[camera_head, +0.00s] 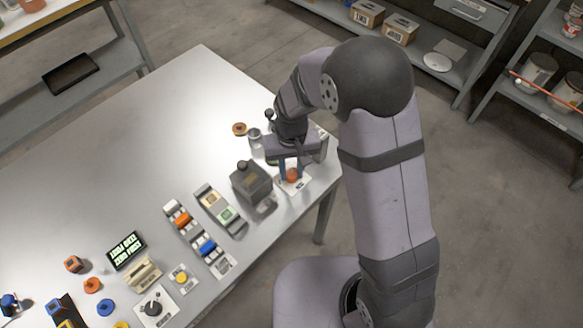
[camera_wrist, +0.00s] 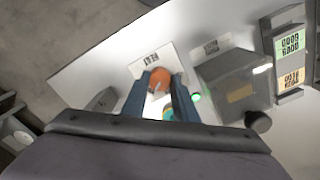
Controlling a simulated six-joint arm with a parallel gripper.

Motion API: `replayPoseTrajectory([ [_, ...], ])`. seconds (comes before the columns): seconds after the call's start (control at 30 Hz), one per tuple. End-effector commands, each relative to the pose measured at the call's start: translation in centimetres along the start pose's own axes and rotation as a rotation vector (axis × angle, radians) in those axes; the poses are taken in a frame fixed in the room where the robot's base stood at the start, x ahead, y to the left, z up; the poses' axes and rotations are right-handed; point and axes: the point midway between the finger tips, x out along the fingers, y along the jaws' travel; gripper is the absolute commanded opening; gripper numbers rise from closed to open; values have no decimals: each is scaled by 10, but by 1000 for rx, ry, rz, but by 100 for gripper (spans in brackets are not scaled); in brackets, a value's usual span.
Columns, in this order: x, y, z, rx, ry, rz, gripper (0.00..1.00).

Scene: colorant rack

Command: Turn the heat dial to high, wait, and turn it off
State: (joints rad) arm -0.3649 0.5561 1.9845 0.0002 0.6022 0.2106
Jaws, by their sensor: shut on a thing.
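The orange heat dial (camera_head: 292,175) sits on a white plate (camera_head: 281,188) near the table's right edge. In the wrist view the dial (camera_wrist: 161,78) shows between my two blue-grey fingers, and the plate (camera_wrist: 150,59) carries the label "HEAT". My gripper (camera_head: 291,170) points down over the plate, shut on the dial; it also shows in the wrist view (camera_wrist: 160,88). The fingers cover the dial's sides, and I cannot tell its setting. A small green light (camera_wrist: 195,97) glows just right of the fingers.
A dark grey box (camera_head: 251,182) with a knob on top stands close left of the dial. A small metal container (camera_head: 255,138) and an orange-brown disc (camera_head: 239,129) lie behind. Several modules and coloured knobs fill the front left. The table's back left is clear.

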Motion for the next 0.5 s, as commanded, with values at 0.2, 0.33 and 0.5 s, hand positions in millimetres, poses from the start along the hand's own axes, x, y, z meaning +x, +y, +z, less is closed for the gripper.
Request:
replayPoseTrajectory([
  [0.2,-1,0,-2,78,4,-1,4],
  [0.33,-1,0,-2,98,5,-1,4],
  [0.5,-1,0,-2,106,5,-1,4],
])
